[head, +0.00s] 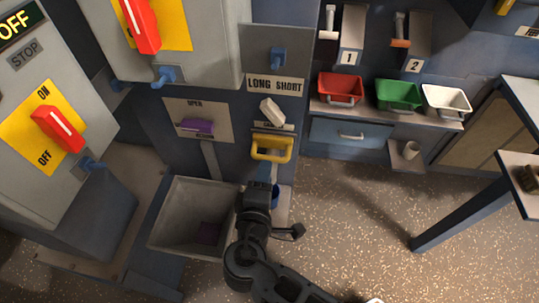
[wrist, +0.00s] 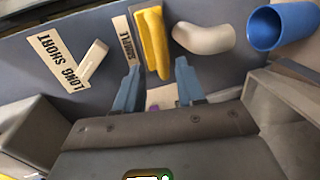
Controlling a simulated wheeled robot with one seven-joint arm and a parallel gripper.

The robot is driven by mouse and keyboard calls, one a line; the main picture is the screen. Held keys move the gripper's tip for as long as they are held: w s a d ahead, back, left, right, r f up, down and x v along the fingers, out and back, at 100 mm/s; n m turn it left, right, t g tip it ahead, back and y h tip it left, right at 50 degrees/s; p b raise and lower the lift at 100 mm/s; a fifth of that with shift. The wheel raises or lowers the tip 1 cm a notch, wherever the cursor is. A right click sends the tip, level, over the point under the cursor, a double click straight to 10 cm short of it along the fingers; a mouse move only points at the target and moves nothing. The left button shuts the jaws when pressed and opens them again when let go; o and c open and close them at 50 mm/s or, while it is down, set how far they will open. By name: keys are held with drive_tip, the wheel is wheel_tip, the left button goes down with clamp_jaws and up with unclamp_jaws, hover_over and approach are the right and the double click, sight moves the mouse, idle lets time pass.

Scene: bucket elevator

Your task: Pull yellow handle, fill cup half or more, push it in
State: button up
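The yellow handle (head: 271,149) sticks out from the blue panel below the LONG SHORT label. In the wrist view the yellow handle (wrist: 153,42) lies just beyond my gripper (wrist: 160,68), in line with the gap between its two blue-grey fingers. The fingers are apart, with nothing held between them; contact with the handle cannot be told. A blue cup (wrist: 283,26) shows at the right of the wrist view, beside a pale spout (wrist: 204,38). In the head view the cup (head: 275,190) is below the handle, partly hidden by my arm. Its contents are not visible.
A grey open bin (head: 165,215) stands left of my gripper. A white lever (head: 272,111) is just above the handle. Red (head: 340,89), green (head: 399,95) and white (head: 446,100) bins sit on a shelf at right. Open floor lies to the lower right.

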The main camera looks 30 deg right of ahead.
sight(270, 157)
drive_tip(key=x, duration=0.7)
drive_tip(key=shift+p, duration=0.4)
drive_tip(key=shift+s, duration=0.1)
clamp_jaws()
